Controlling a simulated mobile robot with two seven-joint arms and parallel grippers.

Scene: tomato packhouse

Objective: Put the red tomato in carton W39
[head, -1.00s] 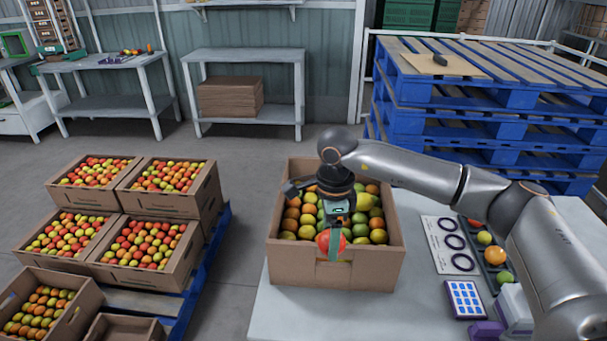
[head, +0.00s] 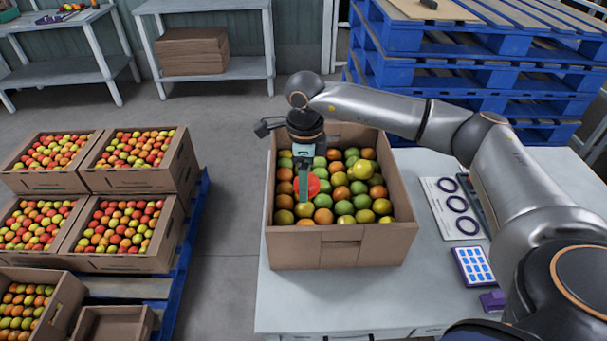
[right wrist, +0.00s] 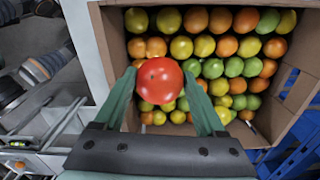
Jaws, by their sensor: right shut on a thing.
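My right gripper (head: 307,188) is shut on a red tomato (head: 313,186). It holds the tomato over the left part of an open cardboard carton (head: 342,246) on the table. In the right wrist view the tomato (right wrist: 159,81) sits between the two green fingers, with the carton's contents behind it. The carton holds many green, yellow and orange tomatoes. I cannot tell whether the held tomato touches those below. No W39 marking is readable on the carton. My left gripper is not in view.
On the table right of the carton lie a card with dark rings (head: 454,208) and a blue-and-white keypad (head: 474,267). Filled cartons (head: 128,252) stand on a blue pallet at left. Blue pallets (head: 470,75) are stacked behind. The table's front left is clear.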

